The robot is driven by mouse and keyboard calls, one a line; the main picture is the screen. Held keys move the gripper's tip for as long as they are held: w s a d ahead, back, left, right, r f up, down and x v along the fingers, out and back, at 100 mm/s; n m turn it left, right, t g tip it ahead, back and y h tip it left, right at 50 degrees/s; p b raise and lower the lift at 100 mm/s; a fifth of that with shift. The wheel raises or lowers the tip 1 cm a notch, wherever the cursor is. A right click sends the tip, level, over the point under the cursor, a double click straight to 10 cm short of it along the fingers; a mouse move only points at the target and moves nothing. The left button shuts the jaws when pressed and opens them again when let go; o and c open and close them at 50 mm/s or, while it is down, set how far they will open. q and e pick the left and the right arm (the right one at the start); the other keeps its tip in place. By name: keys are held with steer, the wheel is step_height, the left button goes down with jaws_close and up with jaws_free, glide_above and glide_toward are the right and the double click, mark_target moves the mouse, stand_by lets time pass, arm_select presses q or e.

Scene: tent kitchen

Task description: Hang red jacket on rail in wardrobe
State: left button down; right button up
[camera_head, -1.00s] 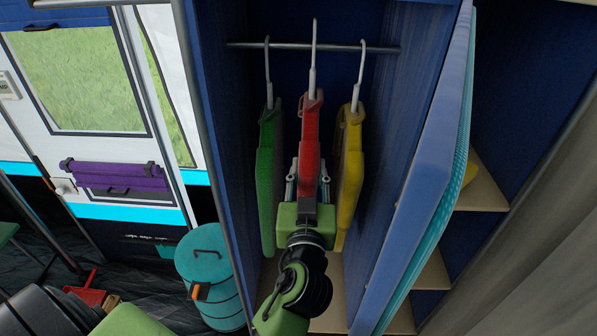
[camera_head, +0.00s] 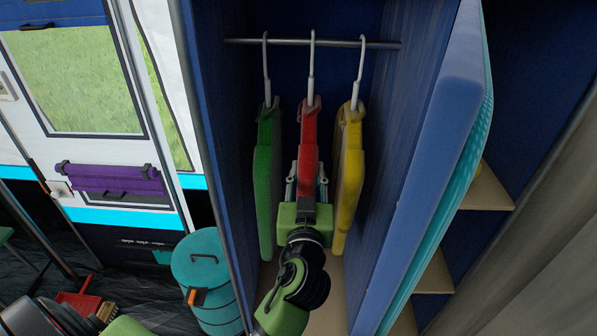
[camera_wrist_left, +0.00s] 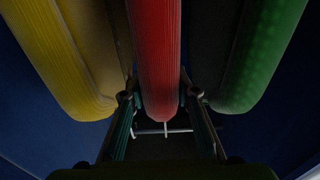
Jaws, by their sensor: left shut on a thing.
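The red jacket (camera_head: 308,135) is on a white hanger (camera_head: 312,62) between the green jacket (camera_head: 266,165) and the yellow jacket (camera_head: 348,165). Its hook reaches up to the metal rail (camera_head: 345,43); I cannot tell from this angle whether it rests on it. My left gripper (camera_head: 307,185) is shut on the red jacket from the front. In the left wrist view the red jacket (camera_wrist_left: 157,60) lies between the two fingers (camera_wrist_left: 160,110), with the yellow jacket (camera_wrist_left: 60,55) on the left and the green jacket (camera_wrist_left: 255,55) on the right. My right gripper is not in view.
A teal bin (camera_head: 205,275) stands left of the wardrobe. A red dustpan (camera_head: 78,303) lies on the floor at the lower left.

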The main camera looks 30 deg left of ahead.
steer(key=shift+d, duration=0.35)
